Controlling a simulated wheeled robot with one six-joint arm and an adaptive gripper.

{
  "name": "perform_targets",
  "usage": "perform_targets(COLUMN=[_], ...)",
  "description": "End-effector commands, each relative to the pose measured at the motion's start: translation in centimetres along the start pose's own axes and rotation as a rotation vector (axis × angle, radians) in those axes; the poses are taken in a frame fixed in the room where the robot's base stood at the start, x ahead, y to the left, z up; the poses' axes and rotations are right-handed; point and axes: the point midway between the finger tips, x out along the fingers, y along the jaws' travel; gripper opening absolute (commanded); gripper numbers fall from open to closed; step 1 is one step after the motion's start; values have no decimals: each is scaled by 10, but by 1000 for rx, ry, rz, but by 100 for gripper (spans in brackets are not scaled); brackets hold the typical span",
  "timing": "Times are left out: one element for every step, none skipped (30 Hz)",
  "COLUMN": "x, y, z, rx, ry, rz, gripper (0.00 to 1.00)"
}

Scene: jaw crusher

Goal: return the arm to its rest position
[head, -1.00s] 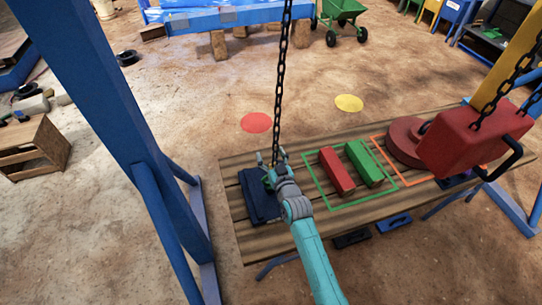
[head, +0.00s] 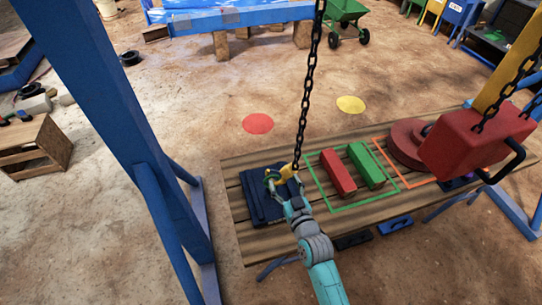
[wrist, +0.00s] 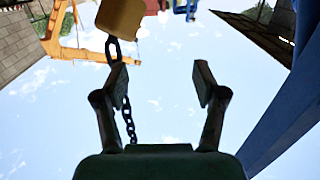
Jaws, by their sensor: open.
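My arm reaches up from the bottom of the head view, over the front part of the wooden table (head: 240,215). My gripper (head: 284,186) is at the table's left end, over the dark blue block (head: 256,205). In the wrist view my gripper (wrist: 160,80) has its two fingers spread with nothing between them. A hanging chain (head: 306,95) comes down close to my gripper, with a yellow piece (head: 288,171) at its lower end. Whether that piece touches my gripper I cannot tell. The chain also shows beside the left finger in the wrist view (wrist: 128,120).
A red bar (head: 338,174) and a green bar (head: 366,166) lie inside a green outline. A red hanging block (head: 470,140) is at the right, beside red discs (head: 405,142). A blue post (head: 100,110) stands left. Open dirt ground lies behind the table.

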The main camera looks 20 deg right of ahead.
Motion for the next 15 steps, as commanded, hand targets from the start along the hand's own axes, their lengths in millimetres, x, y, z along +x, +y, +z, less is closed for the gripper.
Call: perform_targets(x=[-1, -1, -1, -1, -1, -2, -3, -5, -10, -16, -23, -34, -44, -54, -70], y=[0, 0, 0, 0, 0, 0, 0, 0, 0, 0, 0, -1, -1, -1, -2], z=[0, 0, 0, 0, 0, 0, 1, 2, 4, 7, 10, 14, 17, 21, 26], rx=[0, 0, 0, 0, 0, 0, 0, 0, 0, 1, 1, 2, 2, 3, 3], ry=[0, 0, 0, 0, 0, 0, -1, -3, -6, -9, -13, -19, -23, -29, -37], rz=[0, 0, 0, 0, 0, 0, 0, 1, 2, 3, 4, 6, 8, 10, 13], gripper=[70, 70, 70, 70, 70, 70, 70, 70, 70, 70, 70, 70, 70, 70, 70])
